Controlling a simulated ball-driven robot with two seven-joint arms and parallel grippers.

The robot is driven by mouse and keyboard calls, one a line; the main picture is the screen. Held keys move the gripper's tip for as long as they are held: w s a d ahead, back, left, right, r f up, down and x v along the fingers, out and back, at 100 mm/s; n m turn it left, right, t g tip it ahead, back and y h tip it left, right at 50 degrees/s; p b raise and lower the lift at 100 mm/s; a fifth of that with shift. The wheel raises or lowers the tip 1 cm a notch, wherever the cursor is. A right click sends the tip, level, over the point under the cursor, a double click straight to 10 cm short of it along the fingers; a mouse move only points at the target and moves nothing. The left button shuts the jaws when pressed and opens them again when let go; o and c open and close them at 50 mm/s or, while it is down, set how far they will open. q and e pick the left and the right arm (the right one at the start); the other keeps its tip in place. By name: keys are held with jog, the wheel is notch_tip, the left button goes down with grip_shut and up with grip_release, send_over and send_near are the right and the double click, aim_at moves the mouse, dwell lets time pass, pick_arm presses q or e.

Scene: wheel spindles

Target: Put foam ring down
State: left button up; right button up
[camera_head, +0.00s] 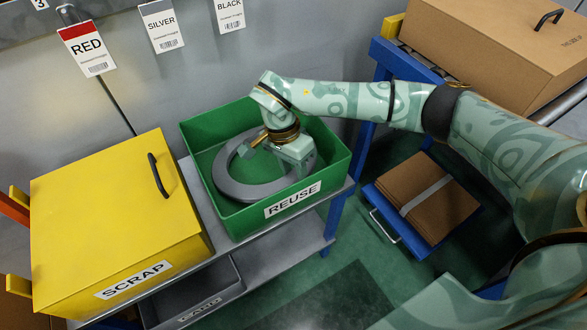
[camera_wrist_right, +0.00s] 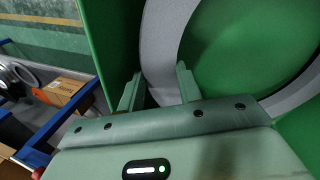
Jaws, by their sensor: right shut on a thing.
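The grey foam ring (camera_head: 240,191) lies inside the green REUSE bin (camera_head: 341,166), low within its walls. It also shows large in the right wrist view (camera_wrist_right: 161,40), against the green inside of the bin. My right gripper (camera_head: 296,156) reaches down into the bin from above and is shut on the foam ring. In the right wrist view its two fingers (camera_wrist_right: 158,84) stand either side of the ring's band. Whether the ring touches the bin floor all round cannot be told. My left gripper is not in view.
A yellow SCRAP box (camera_head: 100,215) with a black handle stands left of the green bin on a grey shelf unit. A brown box (camera_head: 500,45) is at upper right. A strapped cardboard stack (camera_head: 415,190) sits on a blue cart. RED, SILVER and BLACK tags hang behind.

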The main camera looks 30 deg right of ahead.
jog(key=o, duration=0.7)
jog(key=shift+f, duration=0.15)
pick_arm(q)
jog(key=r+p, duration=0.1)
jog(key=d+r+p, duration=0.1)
jog(key=p, duration=0.1)
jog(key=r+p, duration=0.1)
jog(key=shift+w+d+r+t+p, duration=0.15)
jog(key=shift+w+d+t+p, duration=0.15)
pick_arm(e)
jog(key=v, duration=1.2)
jog(key=shift+w+r, duration=0.1)
jog(key=shift+r, duration=0.15)
